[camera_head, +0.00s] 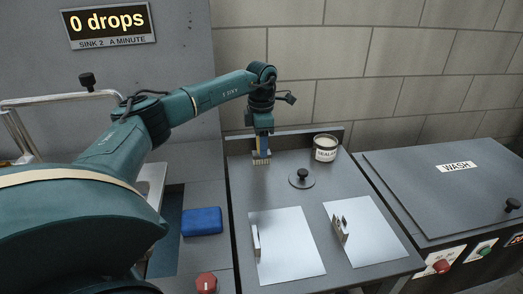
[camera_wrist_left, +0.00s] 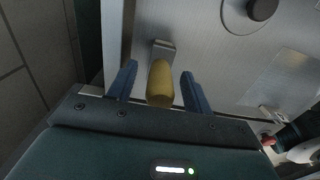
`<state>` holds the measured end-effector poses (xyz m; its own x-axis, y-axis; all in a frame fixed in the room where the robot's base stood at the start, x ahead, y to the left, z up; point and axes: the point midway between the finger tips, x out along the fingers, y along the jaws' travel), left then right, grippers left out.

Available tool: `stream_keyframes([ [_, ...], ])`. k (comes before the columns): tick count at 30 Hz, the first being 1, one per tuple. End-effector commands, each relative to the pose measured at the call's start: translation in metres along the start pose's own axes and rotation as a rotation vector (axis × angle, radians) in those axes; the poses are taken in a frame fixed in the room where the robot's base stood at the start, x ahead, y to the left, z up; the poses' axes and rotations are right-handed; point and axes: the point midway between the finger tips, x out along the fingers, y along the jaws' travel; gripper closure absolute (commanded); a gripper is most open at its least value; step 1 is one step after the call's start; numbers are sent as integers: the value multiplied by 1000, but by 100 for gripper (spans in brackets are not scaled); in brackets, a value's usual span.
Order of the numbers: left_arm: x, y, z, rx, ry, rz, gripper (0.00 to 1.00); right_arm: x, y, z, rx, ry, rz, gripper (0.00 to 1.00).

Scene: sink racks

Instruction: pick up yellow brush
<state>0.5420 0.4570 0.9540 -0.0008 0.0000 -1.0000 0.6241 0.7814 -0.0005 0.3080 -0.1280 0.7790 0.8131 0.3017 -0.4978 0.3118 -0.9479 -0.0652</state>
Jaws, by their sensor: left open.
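The yellow brush stands at the back left of the grey counter, and its pale bristle head (camera_head: 261,160) shows in the head view below my left gripper (camera_head: 262,146). In the left wrist view its rounded yellow handle (camera_wrist_left: 160,85) points toward the camera, with the grey head beyond it. The blue fingers of my left gripper (camera_wrist_left: 158,73) are open on either side of the handle, with a visible gap on each side. Most of the handle is hidden by the gripper in the head view. My right gripper is not in view.
A labelled jar (camera_head: 325,148) and a round black-knobbed lid (camera_head: 301,179) are right of the brush. Two pale panels with handles (camera_head: 287,245) (camera_head: 366,232) lie in front. A blue sponge (camera_head: 202,221) is at left. A wall (camera_head: 330,100) stands close behind.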

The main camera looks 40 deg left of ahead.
Motion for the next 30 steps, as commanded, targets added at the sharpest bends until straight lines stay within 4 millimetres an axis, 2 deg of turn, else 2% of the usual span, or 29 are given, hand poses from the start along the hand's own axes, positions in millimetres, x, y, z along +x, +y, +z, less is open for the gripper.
stream_keyframes([
  [6, 1, 0, 0, 1, 0, 0, 50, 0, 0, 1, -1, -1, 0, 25],
  [24, 0, 0, 0, 1, -1, 0, 98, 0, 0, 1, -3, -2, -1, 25],
  [30, 0, 0, 1, 1, -1, 1, 98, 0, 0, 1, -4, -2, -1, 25],
])
